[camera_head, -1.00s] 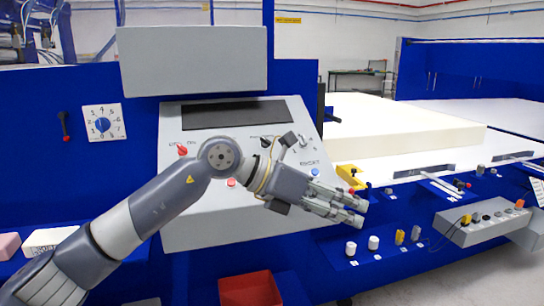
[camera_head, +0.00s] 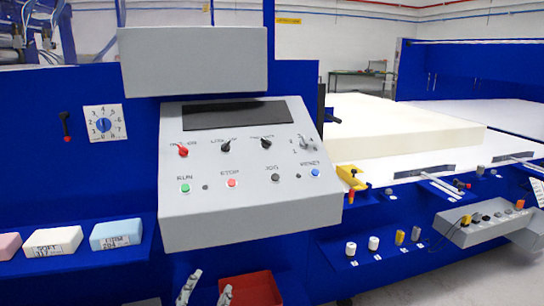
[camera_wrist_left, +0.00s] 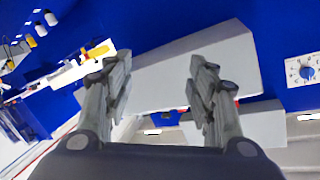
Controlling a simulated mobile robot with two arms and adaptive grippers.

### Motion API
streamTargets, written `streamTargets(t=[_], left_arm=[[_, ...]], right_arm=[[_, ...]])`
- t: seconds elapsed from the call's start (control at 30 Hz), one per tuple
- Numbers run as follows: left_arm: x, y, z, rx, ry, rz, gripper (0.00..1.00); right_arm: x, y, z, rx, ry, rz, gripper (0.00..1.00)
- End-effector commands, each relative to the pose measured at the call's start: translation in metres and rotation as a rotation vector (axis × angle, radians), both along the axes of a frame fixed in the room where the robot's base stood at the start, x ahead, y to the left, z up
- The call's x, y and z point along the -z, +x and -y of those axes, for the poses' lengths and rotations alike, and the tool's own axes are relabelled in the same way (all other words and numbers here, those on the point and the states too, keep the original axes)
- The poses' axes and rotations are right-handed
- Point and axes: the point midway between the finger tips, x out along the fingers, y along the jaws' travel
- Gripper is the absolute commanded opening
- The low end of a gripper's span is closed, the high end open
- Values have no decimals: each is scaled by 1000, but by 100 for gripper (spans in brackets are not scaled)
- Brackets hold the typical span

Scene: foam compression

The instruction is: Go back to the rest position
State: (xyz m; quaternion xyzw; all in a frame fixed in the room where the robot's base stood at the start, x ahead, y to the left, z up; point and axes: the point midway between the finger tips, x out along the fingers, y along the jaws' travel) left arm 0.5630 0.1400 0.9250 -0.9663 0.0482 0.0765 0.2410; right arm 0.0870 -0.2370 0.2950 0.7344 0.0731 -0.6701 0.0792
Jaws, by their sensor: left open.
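My left gripper (camera_head: 206,291) shows only by its two fingertips at the bottom edge of the head view. They stand apart with nothing between them, low in front of the blue machine and left of a red bin (camera_head: 251,289). In the left wrist view both fingers of the left gripper (camera_wrist_left: 160,85) are spread and empty, with the grey control panel (camera_wrist_left: 165,70) beyond them. The rest of my left arm is out of the head view. My right gripper is in neither view.
The sloped control panel (camera_head: 240,206) is unobstructed above the gripper. Foam blocks in pink (camera_head: 8,246), white (camera_head: 54,242) and blue (camera_head: 116,235) lie on a ledge at left. A large foam slab (camera_head: 395,128) lies at right. Knobs and a grey switch box (camera_head: 485,228) line the lower right.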

Motion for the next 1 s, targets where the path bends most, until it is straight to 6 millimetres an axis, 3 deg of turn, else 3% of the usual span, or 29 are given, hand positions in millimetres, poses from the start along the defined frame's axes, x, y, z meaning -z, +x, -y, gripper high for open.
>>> streamTargets(t=[0.03, 0.1, 0.2, 0.3, 0.5, 0.67, 0.7, 1.0], left_arm=[[34, -22, -13, -37, -38, -119, 52], [75, -53, -28, -85, -82, -278, 52], [122, -104, -44, -139, -133, -487, 52], [155, -151, -53, -177, -168, -657, 52], [191, -230, -62, -227, -210, -914, 52], [205, -286, -66, -253, -233, -1081, 52], [210, -293, -66, -256, -235, -1108, 52], [285, -275, -63, -257, -224, -1132, 52]], right_arm=[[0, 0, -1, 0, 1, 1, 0], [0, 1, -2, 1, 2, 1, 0], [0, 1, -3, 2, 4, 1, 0], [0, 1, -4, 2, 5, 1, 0], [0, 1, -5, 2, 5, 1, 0], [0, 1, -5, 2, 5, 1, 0], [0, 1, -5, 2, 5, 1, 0], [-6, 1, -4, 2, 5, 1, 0]])
